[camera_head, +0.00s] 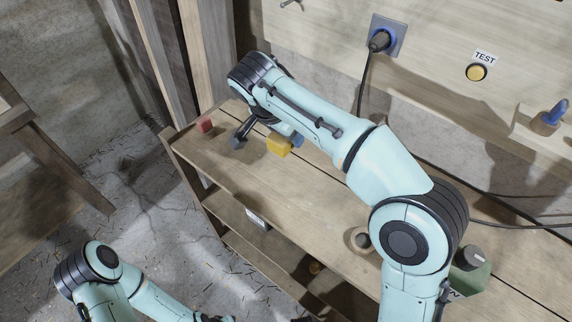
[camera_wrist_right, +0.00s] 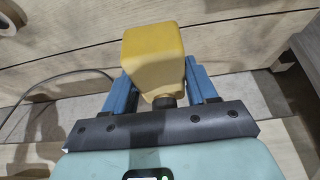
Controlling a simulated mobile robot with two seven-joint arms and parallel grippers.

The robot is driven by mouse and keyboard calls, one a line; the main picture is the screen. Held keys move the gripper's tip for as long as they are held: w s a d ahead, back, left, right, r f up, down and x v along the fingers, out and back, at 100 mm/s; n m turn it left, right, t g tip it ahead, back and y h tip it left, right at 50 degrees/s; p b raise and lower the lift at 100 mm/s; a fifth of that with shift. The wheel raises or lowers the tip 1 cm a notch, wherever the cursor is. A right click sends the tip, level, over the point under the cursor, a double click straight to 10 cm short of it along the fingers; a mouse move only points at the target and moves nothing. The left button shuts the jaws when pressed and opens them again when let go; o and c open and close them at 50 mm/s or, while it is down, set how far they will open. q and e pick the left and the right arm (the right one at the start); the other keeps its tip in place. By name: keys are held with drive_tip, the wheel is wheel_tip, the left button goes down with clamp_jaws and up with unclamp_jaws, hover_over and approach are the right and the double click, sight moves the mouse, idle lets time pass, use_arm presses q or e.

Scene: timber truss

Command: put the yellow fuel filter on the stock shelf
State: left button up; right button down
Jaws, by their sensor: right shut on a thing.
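The yellow fuel filter (camera_head: 279,145) is a blocky yellow piece with a dark neck; it fills the middle of the right wrist view (camera_wrist_right: 153,52). My right gripper (camera_head: 290,140) is shut on it, with one blue finger on each side in the wrist view (camera_wrist_right: 165,88). The filter is over the left part of the wooden bench; I cannot tell if it touches the top. Below the bench top is a shelf (camera_head: 228,207) with a small white label (camera_head: 257,218) whose text is too small to read. My left arm is low at the left; its gripper is out of frame.
A red block (camera_head: 205,126) sits at the bench's left end. A tan ring (camera_head: 361,240) and a green box with a dark knob (camera_head: 470,272) are near my right arm. A cable runs from the wall socket (camera_head: 385,36). Bench space left of the ring is mostly clear.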

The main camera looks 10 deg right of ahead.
sight(273, 145)
drive_tip(key=f, duration=0.5)
drive_tip(key=f+b, duration=0.1)
drive_tip(key=f, duration=0.5)
drive_tip(key=shift+w+f, duration=0.2)
drive_tip(key=shift+f, duration=0.05)
drive_tip(key=shift+f+b, duration=0.15)
drive_tip(key=shift+b, duration=0.2)
drive_tip(key=shift+c, duration=1.6)
unclamp_jaws()
drive_tip(key=shift+r, duration=0.2)
drive_tip(key=p+v, duration=0.1)
drive_tip(key=v, duration=1.1)
drive_tip(key=shift+p, duration=0.3)
drive_tip(key=shift+f, duration=0.1)
